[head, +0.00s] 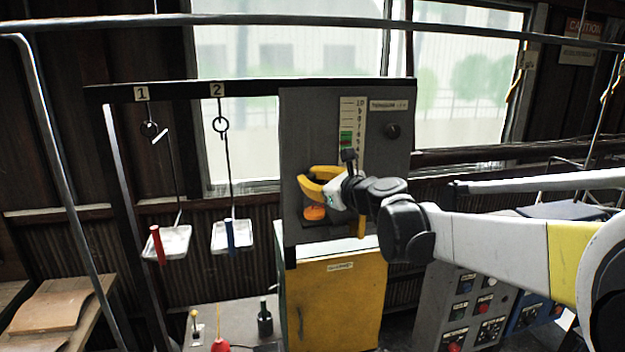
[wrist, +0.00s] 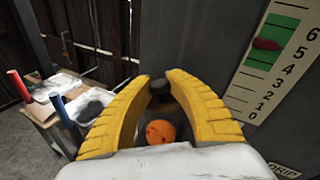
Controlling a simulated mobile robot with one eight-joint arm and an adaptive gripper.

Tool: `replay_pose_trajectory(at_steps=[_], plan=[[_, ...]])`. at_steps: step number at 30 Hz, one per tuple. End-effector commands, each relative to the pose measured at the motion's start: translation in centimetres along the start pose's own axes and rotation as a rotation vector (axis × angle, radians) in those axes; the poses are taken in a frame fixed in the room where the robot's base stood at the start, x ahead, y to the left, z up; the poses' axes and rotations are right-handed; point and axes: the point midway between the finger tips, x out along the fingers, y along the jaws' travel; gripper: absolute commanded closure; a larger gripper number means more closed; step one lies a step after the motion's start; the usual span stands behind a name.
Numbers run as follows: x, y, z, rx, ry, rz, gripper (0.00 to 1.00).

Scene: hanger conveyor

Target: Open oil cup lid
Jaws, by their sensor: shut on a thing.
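My gripper (head: 305,182) is at the front of a grey machine panel (head: 310,125), its yellow fingers curved inward. In the wrist view my gripper (wrist: 160,77) has its fingertips close together around a dark rounded knob (wrist: 159,90), shut on it. An orange round part (wrist: 160,131) shows between the fingers, nearer the palm; in the head view the orange part (head: 314,212) sits just below the fingers. I cannot tell for sure which of these is the oil cup lid. The fingers hide most of the cup, and no gap under a lid can be made out.
A level scale (wrist: 273,55) with a green band and red marker is beside the gripper. A yellow cabinet (head: 345,300) stands below. Two hanging trays, tray 1 (head: 178,243) and tray 2 (head: 220,245), are at left. A dark bottle (head: 265,322) stands on a low bench.

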Motion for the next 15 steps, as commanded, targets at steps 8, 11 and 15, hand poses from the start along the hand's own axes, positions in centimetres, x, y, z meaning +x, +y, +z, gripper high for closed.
replay_pose_trajectory(at_steps=[8,11,15], plan=[[0.3,0.6,1.1,-0.241,0.1,-0.004,1.0],[0.5,0.9,1.4,-0.33,0.135,-0.004,1.0],[0.7,1.4,1.7,-0.453,0.186,-0.005,1.0]])
